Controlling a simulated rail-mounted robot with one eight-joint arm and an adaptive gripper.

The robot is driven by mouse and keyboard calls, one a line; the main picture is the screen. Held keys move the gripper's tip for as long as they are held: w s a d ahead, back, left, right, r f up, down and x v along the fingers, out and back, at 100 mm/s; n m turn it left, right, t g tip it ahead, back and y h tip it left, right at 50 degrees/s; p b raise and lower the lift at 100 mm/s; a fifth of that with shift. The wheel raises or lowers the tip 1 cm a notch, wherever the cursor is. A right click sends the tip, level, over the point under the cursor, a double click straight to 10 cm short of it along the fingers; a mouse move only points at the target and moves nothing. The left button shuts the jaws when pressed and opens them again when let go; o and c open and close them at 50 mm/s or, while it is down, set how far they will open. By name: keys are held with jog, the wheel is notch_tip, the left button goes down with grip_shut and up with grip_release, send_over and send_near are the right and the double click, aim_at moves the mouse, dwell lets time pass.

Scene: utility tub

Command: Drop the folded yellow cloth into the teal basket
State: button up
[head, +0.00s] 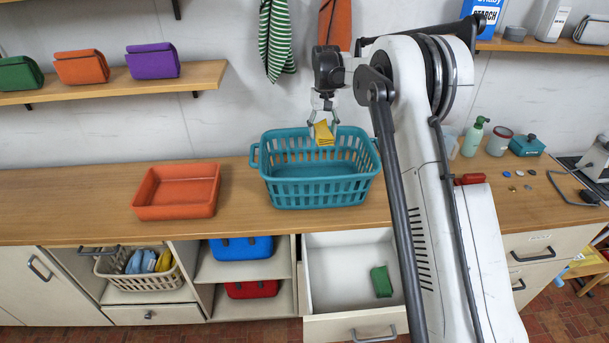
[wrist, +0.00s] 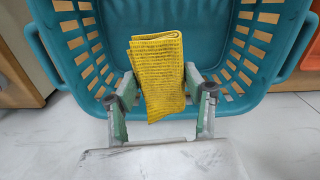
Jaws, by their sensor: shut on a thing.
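The folded yellow cloth (head: 324,133) hangs between the fingers of my gripper (head: 322,124). In the wrist view the cloth (wrist: 158,80) is gripped at its near part between the two fingertips of my gripper (wrist: 162,98). The teal basket (head: 318,190) stands on the wooden counter. In the head view the cloth is in line with the basket's back part. In the wrist view the basket (wrist: 45,50) lies behind the cloth, its slotted walls on both sides. The exact height of the cloth over the basket cannot be told.
An orange tray (head: 178,192) is on the counter left of the basket. Below, an open drawer (head: 335,270) holds a green folded thing (head: 381,281). A green pump bottle (head: 473,137) and small items stand at the right. Striped and orange cloths hang on the wall behind.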

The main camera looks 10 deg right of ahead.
notch_tip(320, 180, down, 6)
jog(key=shift+r+b, duration=0.1)
jog(key=shift+b, duration=0.9)
jog(key=o, duration=1.2)
jog(key=shift+r, duration=0.1)
notch_tip(320, 180, up, 12)
jog(key=shift+f, duration=0.1)
